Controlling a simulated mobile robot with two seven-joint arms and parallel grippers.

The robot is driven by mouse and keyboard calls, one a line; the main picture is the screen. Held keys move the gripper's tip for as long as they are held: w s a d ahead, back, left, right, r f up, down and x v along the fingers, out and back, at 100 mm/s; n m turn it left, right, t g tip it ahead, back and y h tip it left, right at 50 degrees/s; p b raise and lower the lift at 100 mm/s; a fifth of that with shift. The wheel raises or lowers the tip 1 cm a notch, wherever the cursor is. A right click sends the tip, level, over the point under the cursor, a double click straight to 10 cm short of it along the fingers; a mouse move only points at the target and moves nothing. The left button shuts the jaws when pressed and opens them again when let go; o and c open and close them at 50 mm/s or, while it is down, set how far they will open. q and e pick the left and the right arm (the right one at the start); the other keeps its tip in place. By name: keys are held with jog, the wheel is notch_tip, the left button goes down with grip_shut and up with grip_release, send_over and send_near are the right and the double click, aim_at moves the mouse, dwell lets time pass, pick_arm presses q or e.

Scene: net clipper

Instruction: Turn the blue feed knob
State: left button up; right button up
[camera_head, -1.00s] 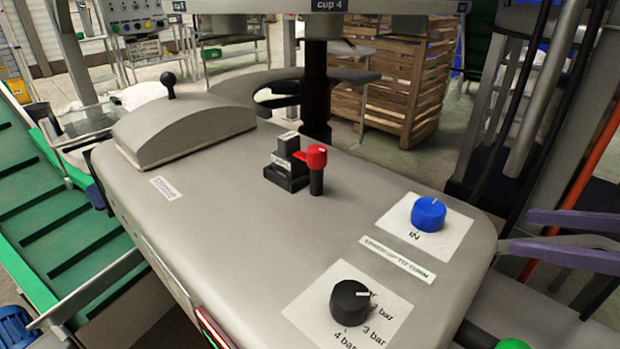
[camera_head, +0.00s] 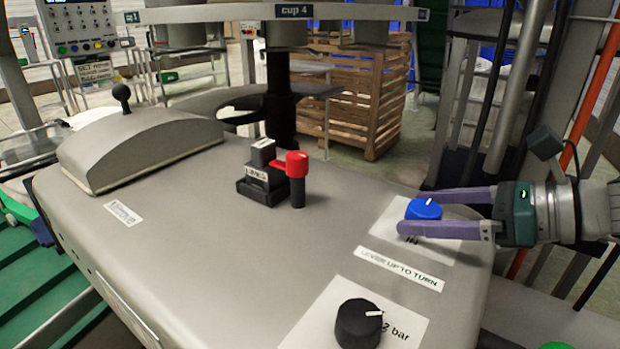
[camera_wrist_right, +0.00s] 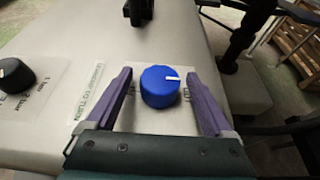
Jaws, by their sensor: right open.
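The blue feed knob (camera_head: 424,209) sits on a white label plate at the right end of the grey machine top. Its white pointer line shows on top. My right gripper (camera_head: 410,211) has come in from the right, with its two purple fingers open on either side of the knob. In the right wrist view the knob (camera_wrist_right: 160,86) stands between the fingers (camera_wrist_right: 162,90), with a gap on both sides. I cannot tell whether the fingers are low enough to be level with it. My left gripper is not in view.
A black pressure knob (camera_head: 358,324) stands in front on its own plate. A red-topped lever (camera_head: 297,166) with a black block stands mid-table. A grey domed cover (camera_head: 140,147) is at the left.

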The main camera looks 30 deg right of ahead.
jog(key=shift+w+a+f, duration=0.15)
jog(key=shift+w, duration=0.15)
